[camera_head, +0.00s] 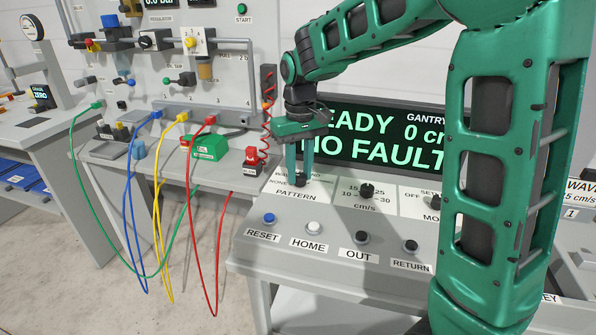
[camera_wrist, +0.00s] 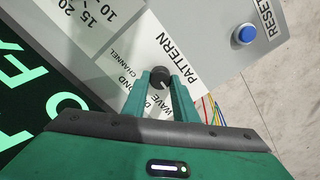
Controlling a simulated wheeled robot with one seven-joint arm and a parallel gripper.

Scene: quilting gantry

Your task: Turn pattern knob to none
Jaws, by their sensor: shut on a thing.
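The pattern knob (camera_wrist: 159,76) is a small dark round knob on a white panel (camera_wrist: 140,42) lettered PATTERN. In the wrist view, WAVE, DIAMOND and CHANNEL labels show around it. In the head view, the NONE label (camera_head: 279,182) shows at its left, and the knob (camera_head: 300,182) is mostly hidden by my fingers. My gripper (camera_head: 301,177) points down at the knob. In the wrist view its two green fingers (camera_wrist: 160,84) are shut on the knob, one on each side. I cannot clearly tell which label the knob points to.
A speed knob (camera_head: 367,190) and a mode knob (camera_head: 437,201) stand to the right. RESET (camera_head: 269,218), HOME, OUT and RETURN buttons line the front. The display (camera_head: 380,138) behind reads READY, NO FAULT. A coiled red cord (camera_head: 264,130) hangs close at the left.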

